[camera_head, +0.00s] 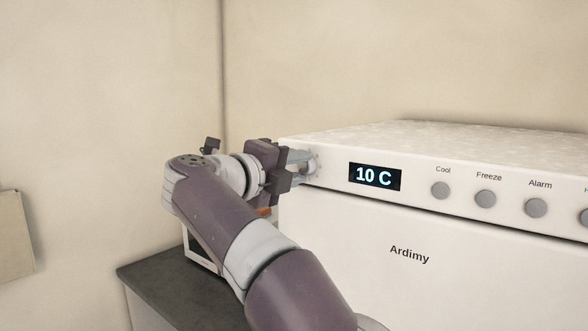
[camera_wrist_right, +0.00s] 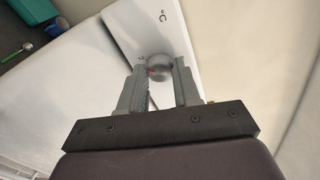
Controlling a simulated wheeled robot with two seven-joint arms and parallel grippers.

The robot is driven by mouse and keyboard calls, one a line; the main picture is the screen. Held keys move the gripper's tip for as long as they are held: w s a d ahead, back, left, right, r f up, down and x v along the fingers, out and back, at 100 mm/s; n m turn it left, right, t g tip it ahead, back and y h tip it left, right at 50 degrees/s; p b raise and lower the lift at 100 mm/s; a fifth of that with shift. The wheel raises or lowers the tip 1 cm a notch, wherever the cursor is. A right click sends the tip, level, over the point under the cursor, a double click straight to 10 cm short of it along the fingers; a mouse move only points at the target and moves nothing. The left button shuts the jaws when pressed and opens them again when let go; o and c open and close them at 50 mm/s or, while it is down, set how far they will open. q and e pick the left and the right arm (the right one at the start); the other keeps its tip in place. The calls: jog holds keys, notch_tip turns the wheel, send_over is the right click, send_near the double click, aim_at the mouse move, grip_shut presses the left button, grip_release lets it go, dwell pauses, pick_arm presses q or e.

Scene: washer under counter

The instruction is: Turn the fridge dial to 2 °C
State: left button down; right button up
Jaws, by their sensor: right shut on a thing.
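The white fridge (camera_head: 350,240) carries a front panel with a display (camera_head: 375,177) that reads 10 C. My right gripper (camera_head: 306,163) is at the panel's left end, shut on the dial, which it mostly hides in the head view. In the right wrist view the round grey dial (camera_wrist_right: 159,67) sits between the two fingers of the right gripper (camera_wrist_right: 160,83), with a small red mark on its left side. A "°C" label is printed on the panel near it. My left gripper is not in view.
Grey round buttons marked Cool (camera_head: 440,190), Freeze (camera_head: 485,199) and Alarm (camera_head: 536,208) run along the panel to the right. A dark counter (camera_head: 165,285) lies at lower left, beside the fridge. A green container (camera_wrist_right: 35,10) shows in the wrist view's corner.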

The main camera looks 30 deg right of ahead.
jog(key=o, duration=1.1)
jog(key=shift+s, duration=0.1)
jog(key=shift+c, duration=0.2)
jog(key=shift+s+a, duration=0.1)
jog(key=shift+a, duration=0.35)
jog(key=b+v, duration=0.1)
jog(key=v, duration=1)
jog(key=shift+s+a+b, duration=0.25)
jog(key=shift+b, duration=0.05)
